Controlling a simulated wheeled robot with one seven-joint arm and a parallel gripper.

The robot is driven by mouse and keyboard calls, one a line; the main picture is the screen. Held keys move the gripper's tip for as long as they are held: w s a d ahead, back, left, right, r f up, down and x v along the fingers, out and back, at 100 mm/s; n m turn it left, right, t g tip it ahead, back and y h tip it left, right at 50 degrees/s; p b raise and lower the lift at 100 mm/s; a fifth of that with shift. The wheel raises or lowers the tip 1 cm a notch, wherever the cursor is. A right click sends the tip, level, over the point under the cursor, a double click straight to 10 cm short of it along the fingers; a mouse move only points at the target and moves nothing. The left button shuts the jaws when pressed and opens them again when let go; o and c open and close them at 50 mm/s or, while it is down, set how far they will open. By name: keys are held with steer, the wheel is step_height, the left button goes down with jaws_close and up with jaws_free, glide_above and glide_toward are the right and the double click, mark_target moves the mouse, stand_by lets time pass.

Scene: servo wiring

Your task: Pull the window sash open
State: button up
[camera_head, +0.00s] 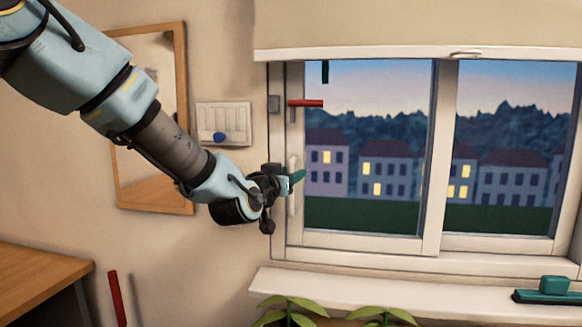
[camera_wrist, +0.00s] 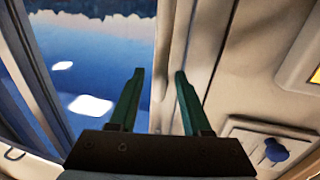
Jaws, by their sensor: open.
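The window sash (camera_head: 296,222) is the white-framed left pane, which appears to lie flat in its frame. A pale upright handle (camera_head: 291,206) is on its left stile, partly hidden by my gripper. A red lever (camera_head: 305,103) sits higher on the same side, pointing right. My gripper (camera_head: 298,178) is at the handle's height, with green fingers. In the wrist view my gripper (camera_wrist: 159,74) is open, its fingers apart, with pale frame and some glass behind the gap. I cannot tell whether the handle is between the fingers or touched.
A white wall panel with a blue knob (camera_head: 219,137) and a wooden-framed mirror (camera_head: 183,120) are left of the window. A blind (camera_head: 420,25) hangs above. The sill (camera_head: 400,292) holds a green-handled tool (camera_head: 553,289) at right. Plants (camera_head: 290,311) stand below.

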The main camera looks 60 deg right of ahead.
steer(key=shift+d, duration=0.3)
jaws_close()
stand_by(0.3)
stand_by(1.0)
